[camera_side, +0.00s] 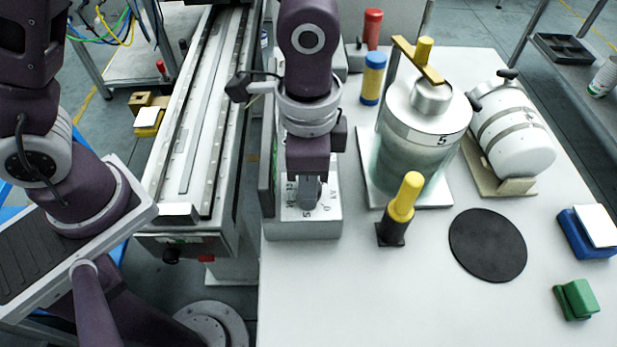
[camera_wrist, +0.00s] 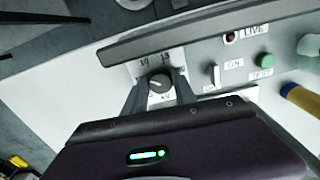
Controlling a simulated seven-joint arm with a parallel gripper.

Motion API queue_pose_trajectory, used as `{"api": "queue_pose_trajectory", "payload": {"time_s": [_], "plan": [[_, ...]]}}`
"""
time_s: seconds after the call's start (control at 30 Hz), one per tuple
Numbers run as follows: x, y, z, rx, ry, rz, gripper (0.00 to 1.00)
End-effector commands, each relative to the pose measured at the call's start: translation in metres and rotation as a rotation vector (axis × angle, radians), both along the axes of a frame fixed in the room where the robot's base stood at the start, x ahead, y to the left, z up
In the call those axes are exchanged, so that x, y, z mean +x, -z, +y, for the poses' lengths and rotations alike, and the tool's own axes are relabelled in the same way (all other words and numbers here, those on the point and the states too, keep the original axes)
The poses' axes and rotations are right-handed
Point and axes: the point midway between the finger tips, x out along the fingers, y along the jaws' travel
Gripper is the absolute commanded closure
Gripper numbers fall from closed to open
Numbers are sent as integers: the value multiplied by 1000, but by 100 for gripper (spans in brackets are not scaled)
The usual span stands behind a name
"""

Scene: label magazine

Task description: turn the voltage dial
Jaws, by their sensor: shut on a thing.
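The voltage dial (camera_wrist: 159,83) is a dark round knob with a pale pointer mark on a light plate with printed numbers, on the sloped face of a grey control box (camera_side: 302,227). In the wrist view my gripper (camera_wrist: 158,88) has one finger on each side of the dial and is shut on it. In the side view my gripper (camera_side: 308,196) points down at the front of the box and hides the dial. Some of the plate's numbers show around the fingers.
The panel also has a white switch (camera_wrist: 215,74) marked ON and a green button (camera_wrist: 265,60) marked TEST. A yellow-handled tool (camera_side: 404,198), a large cylinder (camera_side: 415,150) marked 5 and a black disc (camera_side: 487,245) stand to the right.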

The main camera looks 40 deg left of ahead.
Motion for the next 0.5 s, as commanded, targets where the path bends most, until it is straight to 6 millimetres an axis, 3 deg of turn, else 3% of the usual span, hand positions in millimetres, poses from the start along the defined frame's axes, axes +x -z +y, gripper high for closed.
{"api": "queue_pose_trajectory", "payload": {"time_s": [0.5], "plan": [[1,0,0,-1,364,0,100]]}}
